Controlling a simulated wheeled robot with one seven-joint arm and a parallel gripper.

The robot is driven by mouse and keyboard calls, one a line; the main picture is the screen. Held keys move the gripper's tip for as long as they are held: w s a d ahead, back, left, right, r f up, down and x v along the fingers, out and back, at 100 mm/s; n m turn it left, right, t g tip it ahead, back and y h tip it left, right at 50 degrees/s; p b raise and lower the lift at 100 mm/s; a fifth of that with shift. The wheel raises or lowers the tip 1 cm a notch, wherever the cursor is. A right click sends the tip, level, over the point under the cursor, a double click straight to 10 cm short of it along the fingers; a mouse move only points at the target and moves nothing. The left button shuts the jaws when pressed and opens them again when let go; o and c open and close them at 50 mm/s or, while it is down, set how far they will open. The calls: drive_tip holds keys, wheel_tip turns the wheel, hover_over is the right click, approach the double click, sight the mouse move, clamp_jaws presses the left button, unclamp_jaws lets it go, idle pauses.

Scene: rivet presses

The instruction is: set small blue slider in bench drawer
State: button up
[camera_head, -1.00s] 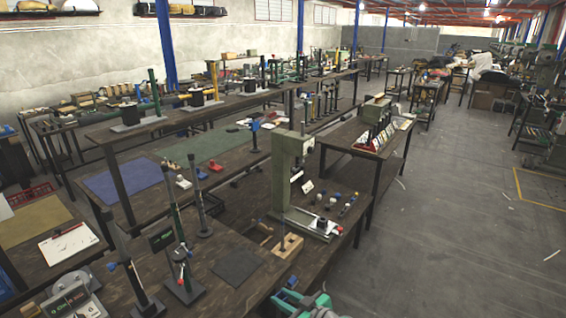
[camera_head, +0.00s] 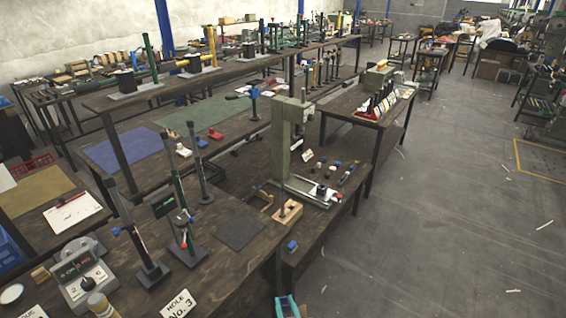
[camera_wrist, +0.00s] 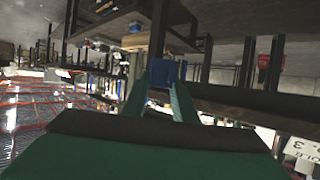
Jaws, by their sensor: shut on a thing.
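My gripper (camera_wrist: 160,78) is shut on the small blue slider (camera_wrist: 168,69), which shows between its two green fingertips in the wrist view. In the head view only part of my gripper (camera_head: 288,304) shows, at the bottom edge. A small blue block (camera_head: 292,245) shows above it, over the end of the dark bench; I cannot tell whether it is the same slider. A wood-edged opening (camera_head: 262,198), perhaps the bench drawer, lies left of the wooden block. I cannot make out its inside.
The floor (camera_head: 440,240) at right is mostly clear.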

drive_tip(key=s+f+m+h, duration=0.2)
drive_tip(key=s+f, duration=0.4)
drive_tip(key=f, duration=0.5)
drive_tip(key=shift+s+a+h, duration=0.15)
drive_tip(key=shift+a+h, duration=0.2)
drive_tip(key=shift+h, duration=0.05)
drive_tip(key=shift+f, duration=0.1)
